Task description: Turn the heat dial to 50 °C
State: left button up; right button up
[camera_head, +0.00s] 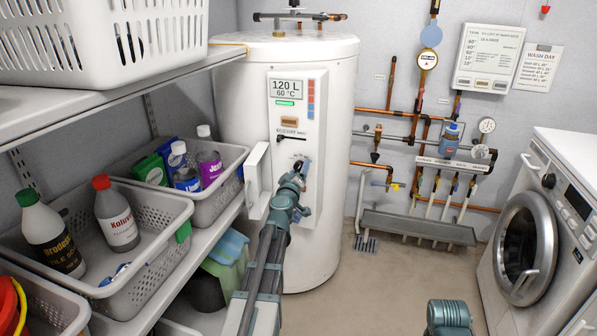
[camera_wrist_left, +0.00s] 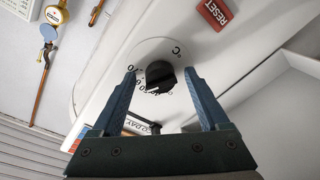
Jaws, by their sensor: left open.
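The heat dial is a black knob (camera_wrist_left: 160,77) on a pale round plate, with a "°C" mark and small numbers around it, in the left wrist view. It sits on the front panel (camera_head: 315,160) of the white water tank (camera_head: 240,120). The tank's display (camera_head: 287,89) reads "120 L" and "60 °C". My left gripper (camera_head: 303,168) is open at the panel, hiding most of the dial in the head view. In the wrist view its two blue fingers stand on either side of the knob, apart from it in the picture; whether they touch cannot be told.
A red RESET label (camera_wrist_left: 214,13) is near the dial. A white box (camera_head: 257,180) sticks out left of my gripper. A shelf with grey baskets (camera_head: 145,235) stands left. Pipes and gauges (camera_head: 428,60) are on the back wall, a washing machine (camera_head: 560,180) right.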

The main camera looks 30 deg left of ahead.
pick_arm(q)
grip_shut()
dwell(0.4)
jog(key=shift+n, duration=0.5)
jog(key=shift+r+n+p, duration=0.1)
jog(key=shift+n+p, duration=0.25)
jog(key=shift+n, duration=0.55)
jog(key=shift+n+g, duration=0.3)
jog(key=shift+n, duration=1.1)
jog(key=shift+p, duration=0.3)
